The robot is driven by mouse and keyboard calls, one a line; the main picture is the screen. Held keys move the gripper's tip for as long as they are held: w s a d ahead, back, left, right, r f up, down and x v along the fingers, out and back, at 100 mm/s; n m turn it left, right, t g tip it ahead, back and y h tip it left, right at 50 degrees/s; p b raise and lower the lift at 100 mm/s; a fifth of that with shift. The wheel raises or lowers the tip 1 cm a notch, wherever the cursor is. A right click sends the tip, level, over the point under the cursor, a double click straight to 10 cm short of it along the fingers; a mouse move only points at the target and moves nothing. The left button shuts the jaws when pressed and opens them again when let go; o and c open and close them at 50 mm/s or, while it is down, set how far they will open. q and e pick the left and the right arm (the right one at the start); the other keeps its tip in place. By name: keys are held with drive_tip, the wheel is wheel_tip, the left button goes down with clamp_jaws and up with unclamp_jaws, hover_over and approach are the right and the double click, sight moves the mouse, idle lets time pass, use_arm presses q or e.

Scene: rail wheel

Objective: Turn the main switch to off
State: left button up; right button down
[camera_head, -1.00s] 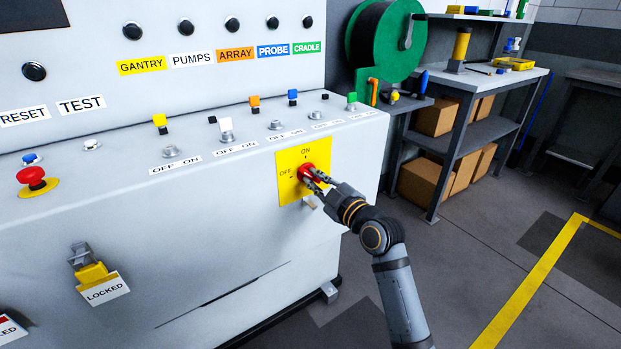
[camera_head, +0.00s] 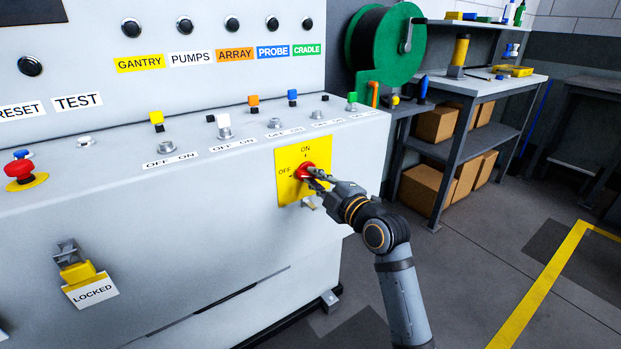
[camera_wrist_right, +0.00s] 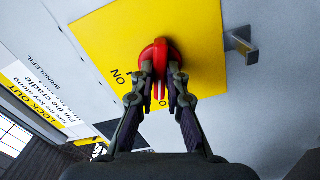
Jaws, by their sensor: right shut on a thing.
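The main switch is a red rotary handle (camera_head: 305,171) on a yellow plate (camera_head: 289,190) at the right end of the console front. The plate reads ON at the top and OFF at the left. My right gripper (camera_head: 316,180) is shut on the red handle. In the right wrist view the two fingers (camera_wrist_right: 161,82) sit on either side of the red handle (camera_wrist_right: 157,52), with ON to the left and a partly hidden label below it. The fingers cover part of the handle, so its exact angle is hard to tell. My left gripper is not in view.
A small grey bracket (camera_head: 309,203) sticks out below the plate. A hanging LOCKED tag (camera_head: 91,290) is at the lower left, and a red push button (camera_head: 20,170) is on the console's left. A green reel (camera_head: 400,45) and a workbench (camera_head: 480,85) stand behind at the right.

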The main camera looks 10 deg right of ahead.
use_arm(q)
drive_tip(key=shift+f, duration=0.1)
use_arm(e)
drive_tip(key=shift+f, duration=0.1)
drive_tip(key=shift+f+n+b, duration=0.1)
drive_tip(key=shift+n+b, duration=0.6)
use_arm(q)
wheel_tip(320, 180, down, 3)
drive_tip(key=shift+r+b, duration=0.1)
drive_tip(key=shift+b, duration=0.75)
use_arm(e)
drive_tip(key=n, duration=0.2)
drive_tip(key=shift+n, duration=0.4)
drive_tip(key=c, duration=1.2)
unclamp_jaws()
drive_tip(key=shift+r, duration=0.2)
use_arm(q)
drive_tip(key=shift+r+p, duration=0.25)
drive_tip(key=shift+p, duration=0.05)
use_arm(e)
drive_tip(key=v, duration=0.7)
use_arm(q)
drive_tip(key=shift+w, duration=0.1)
